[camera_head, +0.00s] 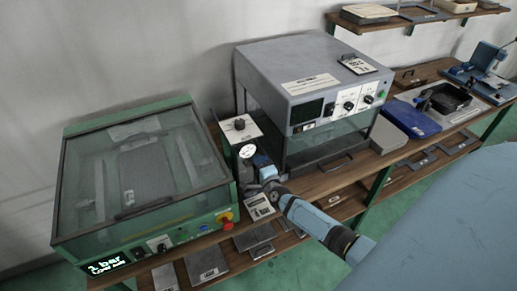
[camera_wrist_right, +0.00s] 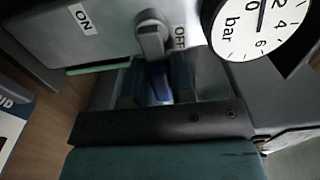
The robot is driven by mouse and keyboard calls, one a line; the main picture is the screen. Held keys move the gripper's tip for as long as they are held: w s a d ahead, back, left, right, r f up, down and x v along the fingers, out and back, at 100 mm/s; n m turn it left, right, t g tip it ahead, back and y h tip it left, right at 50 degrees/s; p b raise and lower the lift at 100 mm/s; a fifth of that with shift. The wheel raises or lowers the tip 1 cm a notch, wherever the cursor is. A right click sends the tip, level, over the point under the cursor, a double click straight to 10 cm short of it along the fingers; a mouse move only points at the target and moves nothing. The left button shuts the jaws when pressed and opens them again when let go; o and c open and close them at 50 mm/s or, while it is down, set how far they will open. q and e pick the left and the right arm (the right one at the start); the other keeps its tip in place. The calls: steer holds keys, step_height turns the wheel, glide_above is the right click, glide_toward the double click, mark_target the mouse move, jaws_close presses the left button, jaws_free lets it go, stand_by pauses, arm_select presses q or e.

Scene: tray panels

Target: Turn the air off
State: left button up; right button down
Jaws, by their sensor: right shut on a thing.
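The air unit (camera_head: 238,128) is a narrow white and grey panel with a black knob on top, between the two machines in the head view. Its round pressure gauge (camera_head: 247,152) sits below the knob; the gauge also shows in the right wrist view (camera_wrist_right: 250,22), marked in bar. The valve lever (camera_wrist_right: 152,40) has a grey hub between the ON label (camera_wrist_right: 83,17) and the OFF label (camera_wrist_right: 180,37). Its blue handle points down between the fingers of my right gripper (camera_wrist_right: 157,84), which is shut on it. In the head view my right gripper (camera_head: 266,182) hides the lever. My left gripper is not in view.
A grey cabinet (camera_head: 300,75) stands right of the air unit. Flat panels (camera_head: 205,262) lie on the shelf below. Green floor is free in front.

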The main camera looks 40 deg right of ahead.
steer(key=c, duration=1)
jaws_free()
steer(key=shift+o, duration=0.2)
steer(key=b+v, duration=0.1)
steer(key=v, duration=1.3)
steer(key=shift+b, duration=0.3)
steer(key=s+a+f+n+g+y, duration=0.1)
steer(key=s+a+n+g+y, duration=0.2)
steer(key=s+a+n, duration=0.4)
steer(key=s+a+f+n+g+y, duration=0.1)
steer(key=s+a+n+g+y, duration=0.2)
steer(key=a+n, duration=1)
steer(key=s+n+y+p, duration=0.1)
steer(key=s+n, duration=0.2)
steer(key=shift+s+f+n+y, duration=0.3)
steer(key=shift+s+f+n, duration=0.05)
steer(key=shift+f+n, duration=0.05)
